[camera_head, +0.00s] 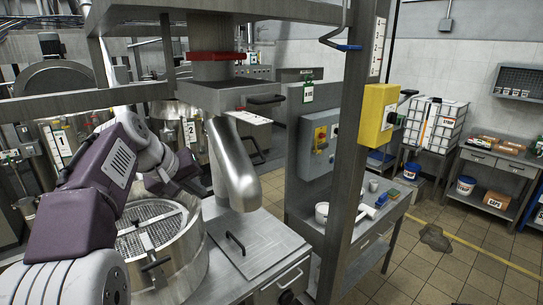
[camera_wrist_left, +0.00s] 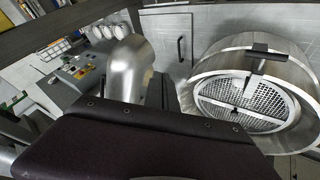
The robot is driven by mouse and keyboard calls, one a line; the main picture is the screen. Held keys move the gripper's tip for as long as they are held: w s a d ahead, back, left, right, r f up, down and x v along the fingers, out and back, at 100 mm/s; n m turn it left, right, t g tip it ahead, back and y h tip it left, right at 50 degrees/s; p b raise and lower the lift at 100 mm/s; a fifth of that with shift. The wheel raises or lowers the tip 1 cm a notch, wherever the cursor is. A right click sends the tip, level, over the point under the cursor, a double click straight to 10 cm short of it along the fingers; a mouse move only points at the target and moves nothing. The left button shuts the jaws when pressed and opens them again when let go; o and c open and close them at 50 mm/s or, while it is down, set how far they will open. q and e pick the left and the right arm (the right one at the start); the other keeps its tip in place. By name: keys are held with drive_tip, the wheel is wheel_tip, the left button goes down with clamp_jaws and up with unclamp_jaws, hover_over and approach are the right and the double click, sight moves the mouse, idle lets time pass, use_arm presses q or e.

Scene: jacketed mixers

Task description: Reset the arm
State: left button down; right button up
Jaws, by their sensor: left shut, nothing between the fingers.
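My left arm (camera_head: 97,180), with purple and white links, comes in from the left in the head view. Its dark left gripper (camera_head: 186,178) is shut and empty, in front of the numbered mixers. It is above the round steel vessel with a mesh grid (camera_head: 150,232) and left of the bent steel spout (camera_head: 232,165). The left wrist view shows the vessel (camera_wrist_left: 250,100) at right and the spout (camera_wrist_left: 128,68) at upper left. A dark purple link of my own fills the bottom there. My right gripper is not in view.
A grey steel post (camera_head: 345,150) with a yellow switch box (camera_head: 378,113) stands right of the spout. Behind it is a steel side table (camera_head: 375,225) with small items. A grey beam (camera_head: 45,105) crosses at left. Tiled floor is open at right.

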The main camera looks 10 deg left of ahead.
use_arm(q)
drive_tip(key=s+d+f+m+g+h+b, duration=0.1)
drive_tip(key=s+d+f+g+b, duration=0.15)
drive_tip(key=d+f, duration=0.45)
drive_tip(key=s+d+f+m+g+b, duration=0.1)
drive_tip(key=d+f+b, duration=0.3)
drive_tip(key=f, duration=0.8)
drive_tip(key=s+f+m+g+y+b, duration=0.1)
drive_tip(key=s+f+m+b, duration=0.1)
drive_tip(key=s+f, duration=0.6)
drive_tip(key=s+f+m+g+y+b, duration=0.1)
drive_tip(key=s+f, duration=0.7)
drive_tip(key=f, duration=0.8)
drive_tip(key=shift+s+a+f+m+g+y+b, duration=0.15)
drive_tip(key=shift+s+a+m+g+y+b, duration=0.2)
drive_tip(key=shift+a+m+g+b, duration=0.1)
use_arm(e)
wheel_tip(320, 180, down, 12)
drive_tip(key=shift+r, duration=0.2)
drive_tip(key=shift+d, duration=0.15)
